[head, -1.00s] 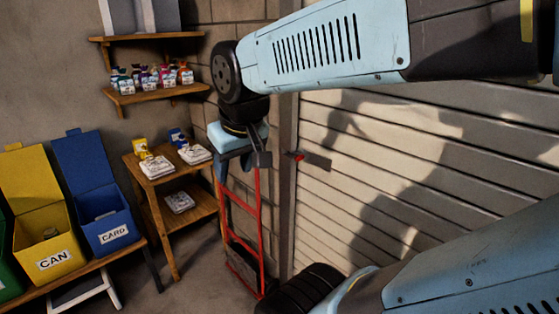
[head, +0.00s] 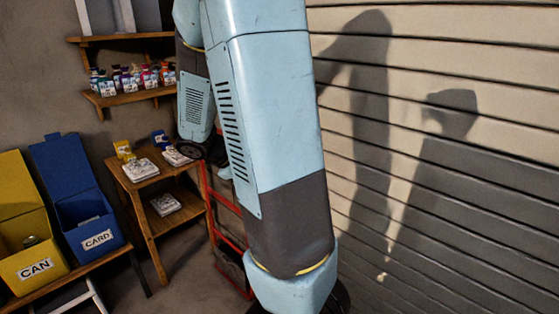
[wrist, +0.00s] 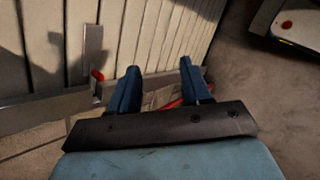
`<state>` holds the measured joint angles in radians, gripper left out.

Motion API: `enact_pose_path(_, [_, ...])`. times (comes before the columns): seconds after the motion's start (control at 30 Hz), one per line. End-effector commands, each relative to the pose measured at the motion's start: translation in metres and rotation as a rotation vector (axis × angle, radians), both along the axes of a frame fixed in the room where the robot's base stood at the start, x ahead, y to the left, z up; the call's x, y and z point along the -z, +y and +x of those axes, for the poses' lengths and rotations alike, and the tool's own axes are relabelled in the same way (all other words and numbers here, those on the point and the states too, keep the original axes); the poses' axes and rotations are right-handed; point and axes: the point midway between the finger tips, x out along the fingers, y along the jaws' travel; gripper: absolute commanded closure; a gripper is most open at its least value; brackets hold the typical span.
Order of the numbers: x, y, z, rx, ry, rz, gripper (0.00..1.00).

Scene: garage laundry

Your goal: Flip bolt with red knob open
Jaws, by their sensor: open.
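In the wrist view the red knob (wrist: 97,75) stands at the base of a flat metal bolt plate (wrist: 93,48) against the pale slatted shutter (wrist: 140,35). My gripper (wrist: 158,68) is open, with two dark blue fingers spread apart. The knob is just left of the left finger and outside the gap between the fingers. I see nothing held, and cannot tell how far the knob is in depth. In the head view my own arm hides the bolt, the knob and my gripper.
A metal rail (wrist: 40,112) runs along the shutter edge. A red hand truck (head: 228,205) stands partly behind my arm. The shutter (head: 450,170) fills the right side.

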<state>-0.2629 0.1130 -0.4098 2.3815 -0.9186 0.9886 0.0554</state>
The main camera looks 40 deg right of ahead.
Motion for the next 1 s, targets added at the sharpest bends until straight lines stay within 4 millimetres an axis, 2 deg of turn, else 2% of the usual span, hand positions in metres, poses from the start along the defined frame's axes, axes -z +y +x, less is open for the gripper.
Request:
enact_pose_path(0.1, [0.015, -0.016, 0.014, -0.06, 0.097, -0.1, 0.52])
enact_pose_path(0.5, [0.048, -0.06, 0.065, -0.296, 0.4, -0.441, 0.52])
enact_pose_path(0.8, [0.064, -0.075, 0.104, -0.474, 0.59, -0.659, 0.52])
enact_pose_path(1.0, [0.068, -0.078, 0.116, -0.53, 0.643, -0.721, 0.52])
